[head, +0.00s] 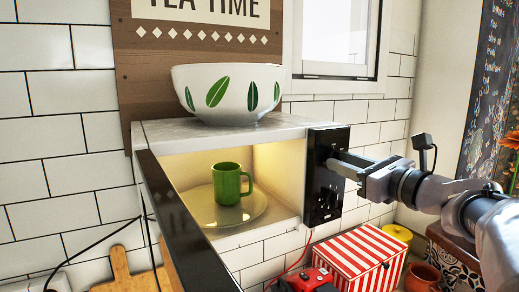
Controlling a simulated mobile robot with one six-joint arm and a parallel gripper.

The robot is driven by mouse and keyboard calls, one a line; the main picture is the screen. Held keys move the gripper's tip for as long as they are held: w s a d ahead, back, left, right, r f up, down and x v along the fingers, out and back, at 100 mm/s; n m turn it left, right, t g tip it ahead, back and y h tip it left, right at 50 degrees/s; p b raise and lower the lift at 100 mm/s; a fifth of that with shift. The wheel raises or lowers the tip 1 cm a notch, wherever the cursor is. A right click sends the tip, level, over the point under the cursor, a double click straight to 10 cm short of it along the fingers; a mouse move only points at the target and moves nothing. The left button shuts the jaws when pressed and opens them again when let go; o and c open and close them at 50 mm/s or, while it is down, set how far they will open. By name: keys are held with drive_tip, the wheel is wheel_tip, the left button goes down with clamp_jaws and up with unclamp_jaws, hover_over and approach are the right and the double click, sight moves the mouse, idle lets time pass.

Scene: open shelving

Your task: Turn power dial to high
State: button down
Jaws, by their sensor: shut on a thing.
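A white microwave (180,134) stands against the tiled wall with its dark door (180,225) swung open toward me. Its black control panel (318,208) is on the right side of the front. My gripper (335,162) reaches in from the right, with its fingertips at the upper part of this panel. It is shut on the power dial, which the fingers largely hide. The dial's setting cannot be read. Small dark controls lower on the panel are too small to make out.
A green mug (227,184) stands on the glass plate (257,207) inside the lit microwave. A leaf-patterned bowl (228,93) sits on top. Below right are a red-and-white striped box (350,262), a red object (310,282), a yellow pot (398,233) and a clay pot (424,276).

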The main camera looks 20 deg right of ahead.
drive_tip(key=shift+m+p, duration=0.7)
drive_tip(key=shift+m, duration=0.2)
drive_tip(key=c, duration=1)
unclamp_jaws()
drive_tip(key=shift+c, duration=0.2)
drive_tip(key=s+d+b, duration=0.1)
drive_tip(key=s+d, duration=0.1)
drive_tip(key=s, duration=1.5)
drive_tip(key=shift+s+d+b, duration=0.15)
drive_tip(key=shift+d+b, duration=0.05)
drive_tip(key=shift+b, duration=0.1)
